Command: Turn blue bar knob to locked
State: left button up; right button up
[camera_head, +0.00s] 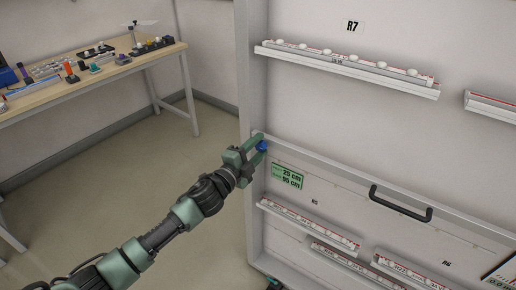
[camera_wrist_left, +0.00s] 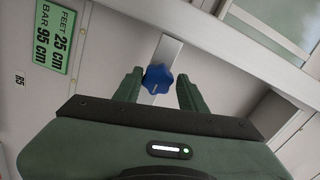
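The blue knob (camera_head: 262,146), with a lobed rim, sits on the left edge of the pale frame panel, at the bar's left end. I cannot read the knob's locked or unlocked setting. My right gripper does not show.
A green label (camera_head: 287,176) reading 25 cm and 95 cm is right of the knob. A black handle (camera_head: 400,203) and several white ledges, such as the R7 ledge (camera_head: 345,69), are on the panel. A cluttered workbench (camera_head: 100,75) stands far left. The floor between is clear.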

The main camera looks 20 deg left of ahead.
pick_arm(q)
jog(key=shift+o, duration=0.6)
jog(key=shift+s, duration=0.1)
jog(key=shift+s+f, duration=0.15)
jog(key=shift+s, duration=0.05)
jog(key=b+v, duration=0.1)
jog(key=v, duration=0.6)
jog(key=shift+s+a, duration=0.15)
